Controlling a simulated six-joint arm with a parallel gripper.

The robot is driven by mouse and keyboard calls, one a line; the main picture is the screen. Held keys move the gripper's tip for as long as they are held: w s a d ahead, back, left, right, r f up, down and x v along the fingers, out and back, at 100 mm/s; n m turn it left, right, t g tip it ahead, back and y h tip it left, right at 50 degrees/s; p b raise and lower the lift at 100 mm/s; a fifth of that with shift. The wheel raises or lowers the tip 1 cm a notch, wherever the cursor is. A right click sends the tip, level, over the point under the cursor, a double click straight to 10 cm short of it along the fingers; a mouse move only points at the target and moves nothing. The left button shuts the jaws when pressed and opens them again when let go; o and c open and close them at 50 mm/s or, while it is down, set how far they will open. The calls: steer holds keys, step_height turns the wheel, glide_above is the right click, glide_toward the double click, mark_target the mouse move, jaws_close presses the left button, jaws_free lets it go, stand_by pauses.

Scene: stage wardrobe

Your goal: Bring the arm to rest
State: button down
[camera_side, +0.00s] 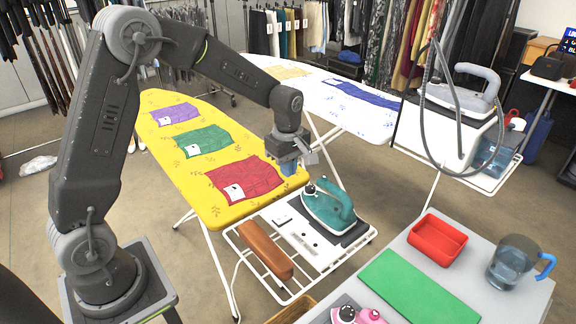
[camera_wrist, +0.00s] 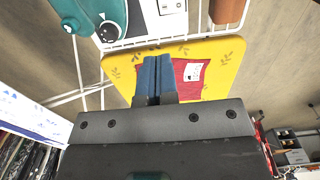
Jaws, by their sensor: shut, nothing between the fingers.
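My gripper (camera_side: 289,166) hangs at the end of my arm over the near end of the yellow ironing board (camera_side: 160,98). Its blue fingers are together and empty. In the wrist view the shut fingers (camera_wrist: 152,78) show in front of the red cloth (camera_wrist: 193,76) on the yellow board. In the side view the gripper is just right of the red cloth (camera_side: 243,178) and above the back of the iron rest. Whether it touches anything is hard to tell, but it appears to be clear of the board.
A teal iron (camera_side: 328,203) stands on the wire rack close below my gripper. Green (camera_side: 203,138) and purple (camera_side: 175,113) cloths lie on the board. A side table holds a red tray (camera_side: 437,240), a green mat (camera_side: 418,287) and a jug (camera_side: 512,262). A white board (camera_side: 335,97) stands behind.

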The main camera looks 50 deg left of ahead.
steer(key=shift+r, duration=0.2)
steer(key=s+d+r+m+t, duration=0.3)
steer(key=s+d+r+m, duration=0.1)
steer(key=s+r+m, duration=0.55)
steer(key=s+d+r+m+t, duration=0.2)
steer(key=s+r+m, duration=0.2)
steer(key=s+m, duration=0.4)
steer(key=s, duration=0.6)
steer(key=shift+d+r+t, duration=0.15)
steer(key=shift+t, duration=0.15)
steer(key=shift+m, duration=0.25)
